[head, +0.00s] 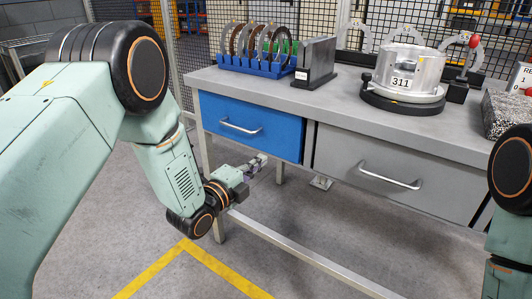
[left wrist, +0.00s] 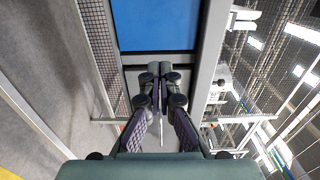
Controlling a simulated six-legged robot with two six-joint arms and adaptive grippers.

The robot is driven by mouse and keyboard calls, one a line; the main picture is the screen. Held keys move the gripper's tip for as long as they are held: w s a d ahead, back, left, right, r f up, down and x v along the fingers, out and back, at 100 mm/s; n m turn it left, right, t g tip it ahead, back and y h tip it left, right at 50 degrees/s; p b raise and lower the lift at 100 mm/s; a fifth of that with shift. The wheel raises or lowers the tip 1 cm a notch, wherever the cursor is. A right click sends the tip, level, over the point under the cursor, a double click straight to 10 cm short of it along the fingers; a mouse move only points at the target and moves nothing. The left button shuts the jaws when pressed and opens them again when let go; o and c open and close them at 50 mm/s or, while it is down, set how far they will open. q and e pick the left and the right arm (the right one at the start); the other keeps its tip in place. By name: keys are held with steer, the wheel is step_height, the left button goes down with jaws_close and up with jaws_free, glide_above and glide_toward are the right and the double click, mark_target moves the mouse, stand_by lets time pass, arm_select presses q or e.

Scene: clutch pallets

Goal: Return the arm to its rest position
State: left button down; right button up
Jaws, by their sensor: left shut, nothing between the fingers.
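My left arm comes in from the left in the head view and bends down in front of the workbench. My left gripper (head: 258,164) is below the blue drawer (head: 250,125), near the bench's left legs. In the left wrist view the gripper (left wrist: 159,72) has its fingers together, with nothing between them. The blue drawer (left wrist: 156,25) shows beyond the fingertips there; I cannot tell the gap to it. Part of my right arm shows at the right edge of the head view, but its gripper is out of view.
The grey workbench (head: 340,105) carries a blue rack (head: 255,66) of rings, a dark grey block holder (head: 315,62) and a round metal part (head: 409,70) labelled 311. A grey drawer (head: 390,178) is shut. A bench rail (head: 300,252) runs low. Floor at the front is clear.

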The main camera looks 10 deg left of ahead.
arm_select(q)
steer(key=s+a+f+n+g+y+p, duration=0.1)
steer(key=s+a+f+n+g+y, duration=0.3)
steer(key=s+f+n, duration=0.5)
steer(key=s+a+f+n+g+y+p, duration=0.1)
steer(key=s+a+f+n+g+y, duration=0.1)
steer(key=s+f+n+g, duration=0.5)
steer(key=s+a+f+n+g+p, duration=0.1)
steer(key=s+f+n+g, duration=0.1)
steer(key=s, duration=1.2)
steer(key=s+f+n+g+y+p, duration=0.1)
steer(key=s+n, duration=0.4)
steer(key=s, duration=0.9)
steer(key=f+g, duration=0.1)
steer(key=g, duration=0.1)
steer(key=shift+s+a+f+g+p, duration=0.25)
steer(key=shift+a+f+g+p, duration=0.05)
steer(key=shift+a, duration=0.05)
